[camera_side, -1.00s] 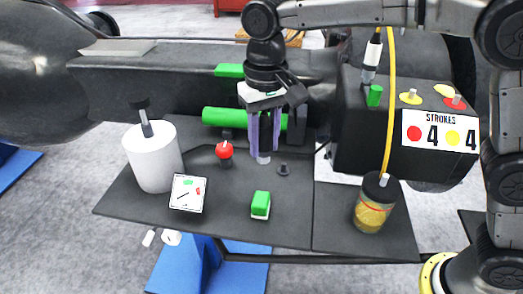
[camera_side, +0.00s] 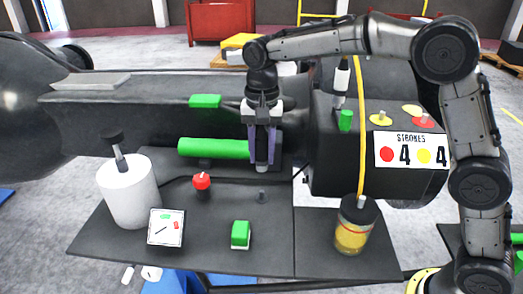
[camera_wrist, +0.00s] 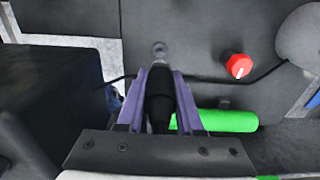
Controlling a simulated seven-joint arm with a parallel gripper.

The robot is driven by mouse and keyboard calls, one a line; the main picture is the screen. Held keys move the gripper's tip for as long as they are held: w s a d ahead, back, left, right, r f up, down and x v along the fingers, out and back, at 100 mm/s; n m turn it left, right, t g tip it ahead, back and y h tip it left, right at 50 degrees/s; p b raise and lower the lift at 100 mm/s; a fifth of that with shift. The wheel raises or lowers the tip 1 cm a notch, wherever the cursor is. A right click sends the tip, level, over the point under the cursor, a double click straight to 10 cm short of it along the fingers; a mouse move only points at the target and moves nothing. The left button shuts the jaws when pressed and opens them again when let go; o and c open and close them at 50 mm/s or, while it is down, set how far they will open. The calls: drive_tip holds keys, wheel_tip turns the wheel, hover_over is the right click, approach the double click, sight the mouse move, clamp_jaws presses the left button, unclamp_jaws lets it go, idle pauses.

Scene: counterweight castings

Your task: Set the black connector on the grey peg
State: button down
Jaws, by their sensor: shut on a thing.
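The black connector (camera_wrist: 158,98) is between the purple fingers of my gripper (camera_wrist: 160,85) in the wrist view. In the side view my gripper (camera_side: 262,158) is shut on it and points down. The connector's lower end (camera_side: 262,167) shows as a lighter tip under the fingers. The grey peg (camera_side: 262,195) stands upright on the dark panel, just below the held connector in the side view. The peg also shows in the wrist view (camera_wrist: 160,49), beyond the connector's end. The connector and the peg are apart.
A red knob (camera_side: 202,182) stands left of the peg. A green horizontal cylinder (camera_side: 213,148) lies behind, close to my gripper. A green block (camera_side: 240,234) is in front. A jar (camera_side: 355,228) with a yellow tube and a black housing (camera_side: 340,175) are to the right.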

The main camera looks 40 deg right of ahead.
sight(262, 138)
drive_tip(key=shift+f, duration=2.7)
drive_tip(key=shift+f, duration=1.75)
drive_tip(key=shift+c, duration=2.4)
unclamp_jaws()
drive_tip(key=shift+r, duration=0.1)
wheel_tip(262, 138, up, 13)
drive_tip(key=shift+f, duration=0.2)
drive_tip(key=shift+r, duration=0.5)
